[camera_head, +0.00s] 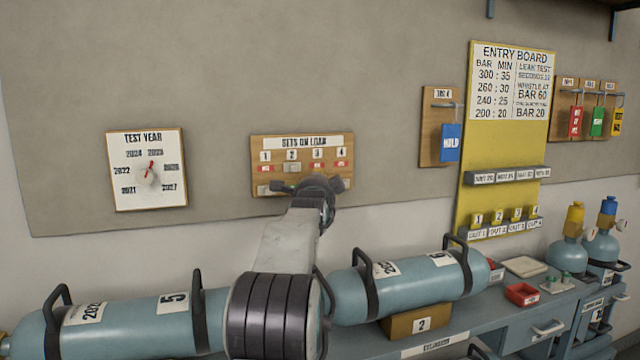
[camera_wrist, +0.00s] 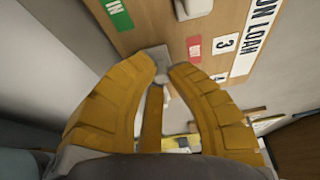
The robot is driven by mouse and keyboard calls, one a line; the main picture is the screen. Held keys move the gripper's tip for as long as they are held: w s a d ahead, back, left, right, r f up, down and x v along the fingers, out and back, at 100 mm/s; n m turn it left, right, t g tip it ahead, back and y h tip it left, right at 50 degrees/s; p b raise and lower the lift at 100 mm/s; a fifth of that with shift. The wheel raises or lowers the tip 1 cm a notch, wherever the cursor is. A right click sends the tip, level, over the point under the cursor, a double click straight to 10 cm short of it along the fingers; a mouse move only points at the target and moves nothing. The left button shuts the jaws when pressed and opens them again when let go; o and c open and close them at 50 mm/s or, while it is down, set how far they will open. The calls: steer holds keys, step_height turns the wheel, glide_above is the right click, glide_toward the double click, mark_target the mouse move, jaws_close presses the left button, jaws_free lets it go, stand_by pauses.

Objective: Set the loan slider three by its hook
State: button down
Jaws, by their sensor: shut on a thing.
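The wooden board headed SETS ON LOAN (camera_head: 260,142) hangs on the wall, with numbers 1 to 4 across it. In the wrist view the board appears turned on its side. My gripper (camera_head: 320,186) reaches to the lower right part of the board. In the wrist view my gripper's yellow fingers (camera_wrist: 161,74) are shut on the grey loan slider three (camera_wrist: 153,53), in line with the number 3 and its uncovered red label (camera_wrist: 194,48). The fingers hide the slider's hook and the area just beyond it.
Slider two (camera_wrist: 193,8) sits higher on its track, with a green IN label (camera_wrist: 118,14) showing below. A TEST YEAR dial (camera_head: 148,170) hangs left. The yellow entry board (camera_head: 460,120) stands right. Large blue cylinders (camera_head: 410,287) lie on the bench below my arm.

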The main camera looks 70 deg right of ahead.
step_height(320, 180, down, 2)
steer(key=shift+w+b, duration=0.1)
steer(key=shift+b, duration=0.25)
steer(key=c, duration=1.4)
jaws_free()
steer(key=shift+w+d+f, duration=0.1)
steer(key=shift+c, duration=0.2)
steer(key=shift+o, duration=1.1)
steer(key=v, duration=1.2)
